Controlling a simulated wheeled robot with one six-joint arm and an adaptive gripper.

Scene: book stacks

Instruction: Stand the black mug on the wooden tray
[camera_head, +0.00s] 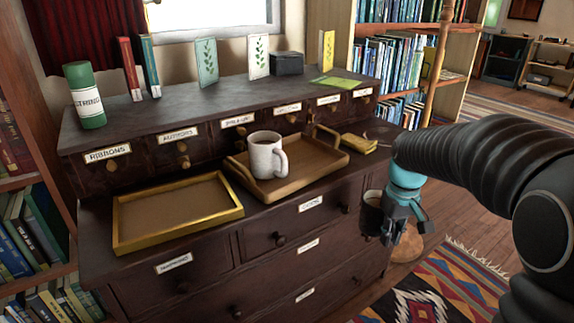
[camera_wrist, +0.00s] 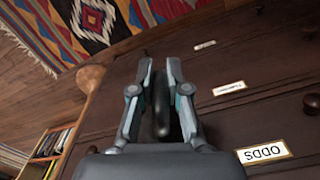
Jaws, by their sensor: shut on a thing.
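My gripper (camera_head: 385,232) is shut on the black mug (camera_head: 372,199), in front of the dresser's right end and below its top. Part of the mug is hidden behind the fingers. In the wrist view, my gripper's fingers (camera_wrist: 160,68) close around a thin dark part of the mug (camera_wrist: 161,112); the rest cannot be made out. The wooden tray (camera_head: 312,179) lies on the dresser's lower top, left of my gripper and apart from it. A speckled white mug (camera_head: 264,158) with dark contents stands upright on the tray's left part.
A gold-rimmed shallow tray (camera_head: 180,240) lies left of the wooden tray. A yellow brush-like item (camera_head: 360,144) lies to its right. Labelled small drawers (camera_head: 180,148) rise behind it. A round wooden stool (camera_head: 405,247) stands near my gripper. The wooden tray's right part is free.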

